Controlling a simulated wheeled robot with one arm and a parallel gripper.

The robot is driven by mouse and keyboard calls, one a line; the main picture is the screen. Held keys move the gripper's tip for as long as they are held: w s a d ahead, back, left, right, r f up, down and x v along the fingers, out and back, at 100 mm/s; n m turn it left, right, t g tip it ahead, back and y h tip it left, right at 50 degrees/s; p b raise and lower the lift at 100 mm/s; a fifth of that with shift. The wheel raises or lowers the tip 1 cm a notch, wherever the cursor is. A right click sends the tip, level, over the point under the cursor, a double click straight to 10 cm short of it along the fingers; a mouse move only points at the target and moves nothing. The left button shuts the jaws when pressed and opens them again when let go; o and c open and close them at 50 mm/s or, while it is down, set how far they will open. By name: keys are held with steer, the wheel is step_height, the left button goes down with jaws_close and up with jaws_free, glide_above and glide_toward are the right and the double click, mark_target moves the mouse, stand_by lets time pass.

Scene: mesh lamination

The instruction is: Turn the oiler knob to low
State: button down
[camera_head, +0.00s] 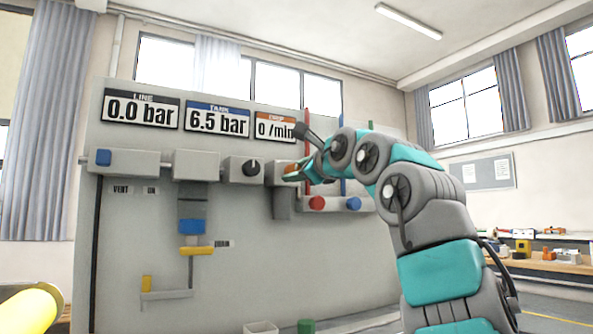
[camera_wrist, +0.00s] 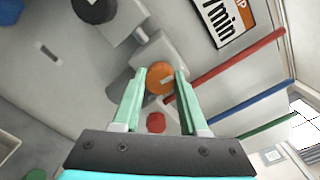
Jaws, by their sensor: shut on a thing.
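The oiler knob is an orange round knob with a pale pointer mark. It shows in the wrist view (camera_wrist: 160,77) between the tips of my gripper (camera_wrist: 155,88), whose two pale green fingers sit on either side of it. My gripper is shut on the knob. In the head view my gripper (camera_head: 297,174) reaches the panel from the right, and a bit of the orange knob (camera_head: 291,168) shows beside it. Most of the knob is hidden there by the fingers. I cannot read any low mark near the knob.
The grey panel (camera_head: 240,280) carries displays reading 0.0 bar (camera_head: 141,109), 6.5 bar (camera_head: 217,120) and 0 /min (camera_head: 275,130). A black knob (camera_head: 251,167) is left of my gripper. Red (camera_head: 316,203) and blue (camera_head: 353,203) knobs and coloured pipes are close on the right.

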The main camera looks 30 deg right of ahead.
steer(key=shift+n, duration=0.6)
steer(key=shift+c, duration=2.2)
jaws_free()
steer(key=shift+s, duration=0.1)
steer(key=s+b, duration=0.2)
steer(key=s, duration=0.5)
steer(key=shift+s+b, duration=0.3)
steer(key=shift+s, duration=0.05)
steer(key=shift+r, duration=0.1)
